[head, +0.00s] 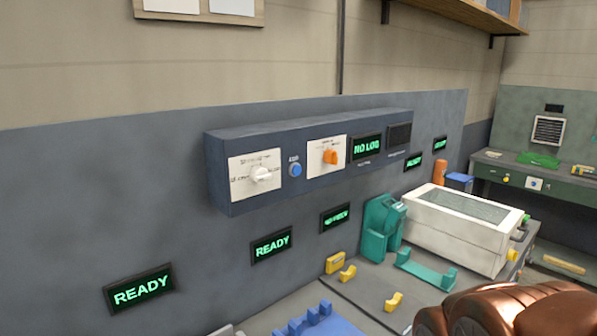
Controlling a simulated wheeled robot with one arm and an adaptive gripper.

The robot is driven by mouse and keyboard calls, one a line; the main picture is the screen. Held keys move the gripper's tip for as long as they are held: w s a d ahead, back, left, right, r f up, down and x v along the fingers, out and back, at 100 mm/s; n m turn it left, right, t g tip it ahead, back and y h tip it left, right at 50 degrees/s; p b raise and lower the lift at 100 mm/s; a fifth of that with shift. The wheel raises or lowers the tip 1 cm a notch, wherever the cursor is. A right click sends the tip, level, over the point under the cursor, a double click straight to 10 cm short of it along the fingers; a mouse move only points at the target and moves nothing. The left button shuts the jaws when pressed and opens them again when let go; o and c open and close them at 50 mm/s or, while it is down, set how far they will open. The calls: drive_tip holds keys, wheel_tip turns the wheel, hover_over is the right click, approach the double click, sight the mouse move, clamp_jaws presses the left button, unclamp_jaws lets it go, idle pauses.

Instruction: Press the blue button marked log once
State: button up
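A blue round button (295,170) sits on the front of a grey wall-mounted control box (225,190) in the head view. A small label shows above it, too small to read surely. It lies between a white dial (261,174) on a white plate and an orange knob (331,157) on another white plate. A green-lit display reading "NO LOG" (367,147) is to the right of the orange knob. My gripper is not in view, and nothing covers the button.
Displays reading "READY" (140,290) hang on the grey panel below. A white machine (465,229), a green holder (381,228), yellow pieces (334,263) and a blue rack (318,322) occupy the bench. A brown rounded thing (520,312) fills the lower right. Space before the button looks clear.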

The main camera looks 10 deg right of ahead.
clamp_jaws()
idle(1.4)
